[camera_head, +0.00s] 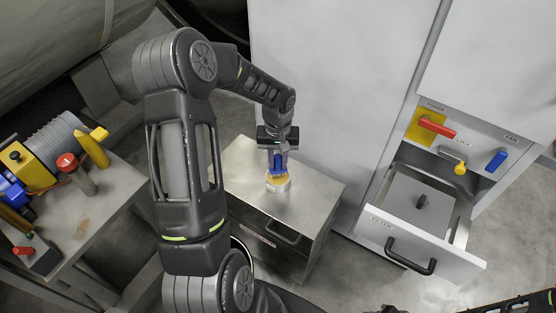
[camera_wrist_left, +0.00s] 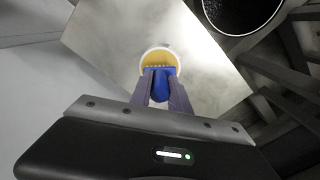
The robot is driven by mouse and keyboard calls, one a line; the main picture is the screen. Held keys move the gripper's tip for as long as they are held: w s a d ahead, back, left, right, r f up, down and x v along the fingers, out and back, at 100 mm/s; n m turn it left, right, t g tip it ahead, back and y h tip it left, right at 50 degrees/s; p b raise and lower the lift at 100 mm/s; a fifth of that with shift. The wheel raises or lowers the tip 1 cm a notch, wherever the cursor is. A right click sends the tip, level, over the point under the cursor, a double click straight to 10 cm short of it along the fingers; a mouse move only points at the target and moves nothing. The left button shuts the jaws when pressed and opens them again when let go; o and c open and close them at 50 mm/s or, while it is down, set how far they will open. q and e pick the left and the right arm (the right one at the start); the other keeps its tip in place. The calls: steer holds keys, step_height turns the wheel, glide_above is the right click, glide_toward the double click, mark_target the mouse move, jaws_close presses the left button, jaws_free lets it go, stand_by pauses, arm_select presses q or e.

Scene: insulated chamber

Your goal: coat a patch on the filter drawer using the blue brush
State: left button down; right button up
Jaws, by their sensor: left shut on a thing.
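My left gripper (camera_head: 277,160) is shut on the blue brush (camera_head: 277,164), above the small metal cabinet. The brush points down at a round white tub (camera_head: 277,184) with yellow contents. In the left wrist view, the blue brush (camera_wrist_left: 161,84) sits between the fingers, and its bristle end is over or in the tub (camera_wrist_left: 160,56); I cannot tell how deep. The filter drawer (camera_head: 424,241) stands open at the right, with a dark handle on its front and a grey plate with a dark knob inside. A bit of my right arm shows at the bottom right; its gripper is not visible.
The metal cabinet (camera_head: 318,186) has bare top around the tub. A side table (camera_head: 100,215) at the left holds a yellow device, a red-topped tool and other items. A panel with red, yellow and blue handles (camera_head: 462,145) is above the drawer.

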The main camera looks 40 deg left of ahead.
arm_select(q)
steer(key=shift+f+b, duration=0.6)
stand_by(1.8)
steer(key=shift+r, duration=0.1)
steer(key=shift+r+p, duration=2.3)
steer(key=shift+r, duration=1.2)
steer(key=shift+s+r+m, duration=0.1)
steer(key=shift+s+m, duration=0.2)
steer(key=shift+s, duration=0.1)
steer(key=w+d+r+m, duration=0.3)
steer(key=w+d+r, duration=0.1)
steer(key=d, duration=0.5)
steer(key=w+d+r+m, duration=0.3)
steer(key=d+r, duration=0.4)
steer(key=d, duration=0.2)
steer(key=shift+w+d+r+m, duration=0.3)
steer(key=shift+w+d, duration=0.05)
steer(key=shift+d, duration=0.05)
steer(key=shift+p, duration=0.3)
